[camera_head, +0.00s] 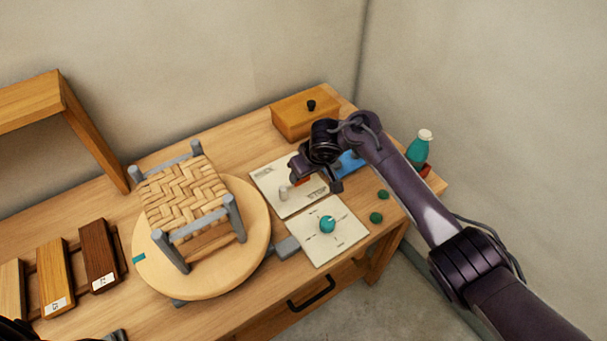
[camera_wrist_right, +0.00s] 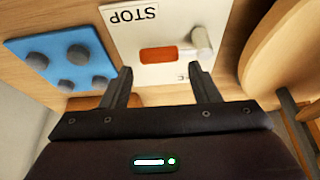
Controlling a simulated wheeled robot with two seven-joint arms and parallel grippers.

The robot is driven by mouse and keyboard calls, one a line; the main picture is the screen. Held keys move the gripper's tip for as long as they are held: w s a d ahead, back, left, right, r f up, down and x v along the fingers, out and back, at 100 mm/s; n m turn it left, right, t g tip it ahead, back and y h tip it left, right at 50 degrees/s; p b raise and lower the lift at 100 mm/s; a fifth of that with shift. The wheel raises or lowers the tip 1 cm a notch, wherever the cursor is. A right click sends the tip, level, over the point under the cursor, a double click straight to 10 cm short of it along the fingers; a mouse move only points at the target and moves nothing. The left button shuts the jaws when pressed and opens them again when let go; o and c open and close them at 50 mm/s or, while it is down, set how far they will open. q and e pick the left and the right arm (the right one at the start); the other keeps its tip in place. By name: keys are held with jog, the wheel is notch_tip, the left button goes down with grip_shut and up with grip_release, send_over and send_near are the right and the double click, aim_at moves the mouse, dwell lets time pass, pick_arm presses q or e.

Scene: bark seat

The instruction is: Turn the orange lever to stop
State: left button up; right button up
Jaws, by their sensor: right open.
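The orange lever (camera_wrist_right: 158,54) lies on a white panel (camera_wrist_right: 180,75) beside a "STOP" label (camera_wrist_right: 131,14) in the right wrist view. In the head view the panel (camera_head: 268,180) is partly covered by my right gripper (camera_head: 318,183), and only a sliver of orange shows. My right gripper (camera_wrist_right: 160,70) is open, with its fingertips on either side of the lever's near edge. Whether they touch the panel is unclear. A pale peg (camera_wrist_right: 201,42) stands at the lever's right end. At the bottom left of the head view a dark tip (camera_head: 116,336) may belong to my left gripper.
A card with a teal knob (camera_head: 327,224) lies in front of the panel. A blue studded block (camera_wrist_right: 60,62) is close to the right gripper. A woven stool (camera_head: 187,195) stands on a round turntable (camera_head: 262,222).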

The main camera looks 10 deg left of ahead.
jog(key=v, duration=0.3)
jog(key=shift+d+r, duration=0.1)
jog(key=shift+r, duration=0.2)
jog(key=shift+s, duration=0.1)
